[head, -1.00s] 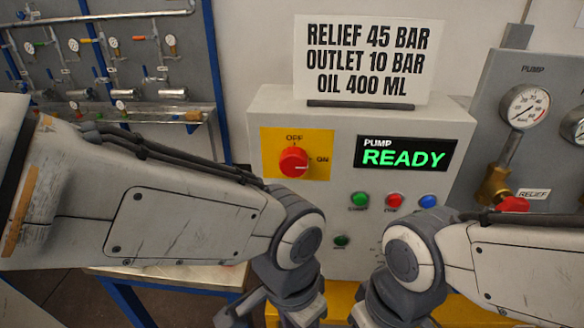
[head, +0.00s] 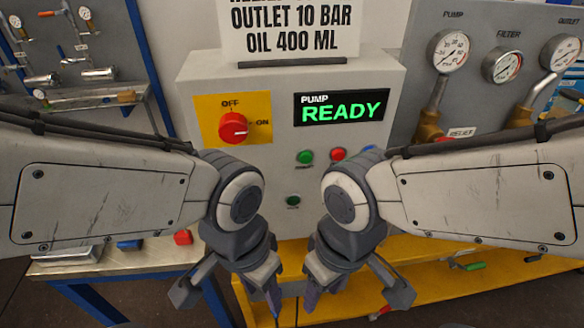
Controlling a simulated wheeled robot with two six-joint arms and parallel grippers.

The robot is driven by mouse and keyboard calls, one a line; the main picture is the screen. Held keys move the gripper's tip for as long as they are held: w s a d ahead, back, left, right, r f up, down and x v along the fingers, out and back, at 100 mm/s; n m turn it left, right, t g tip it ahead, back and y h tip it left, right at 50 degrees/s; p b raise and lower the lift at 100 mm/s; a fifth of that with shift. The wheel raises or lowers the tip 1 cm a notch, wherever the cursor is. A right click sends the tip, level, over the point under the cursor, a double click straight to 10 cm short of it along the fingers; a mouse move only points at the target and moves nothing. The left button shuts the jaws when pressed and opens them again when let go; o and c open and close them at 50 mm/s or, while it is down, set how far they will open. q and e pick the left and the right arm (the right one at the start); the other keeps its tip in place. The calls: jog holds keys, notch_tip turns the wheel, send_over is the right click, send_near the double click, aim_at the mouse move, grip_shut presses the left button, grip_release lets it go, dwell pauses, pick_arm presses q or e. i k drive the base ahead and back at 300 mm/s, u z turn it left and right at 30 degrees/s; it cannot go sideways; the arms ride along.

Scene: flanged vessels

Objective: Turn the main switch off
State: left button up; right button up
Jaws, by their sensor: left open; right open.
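The main switch (head: 233,127) is a red round knob on a yellow plate (head: 208,113) at the upper left of the grey pump panel's front. OFF is printed above the knob and ON to its right. The white mark on the knob points right, toward ON. My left gripper (head: 232,291) hangs below the switch, in front of the panel's lower part, apart from the knob. It is open and looks empty. My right gripper (head: 352,291) hangs to its right, also open and apart from the switch. The fingertips are partly hard to make out.
The display (head: 342,107) reads PUMP READY. Below it are a green button (head: 305,157) and a red button (head: 338,154). A sign (head: 290,30) stands on top of the panel. Gauges (head: 451,52) are on a board at right. A workbench (head: 120,262) is at lower left.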

aim_at(232, 127)
jog(key=z, duration=1.45)
jog(key=k, duration=1.25)
jog(key=u, duration=1.65)
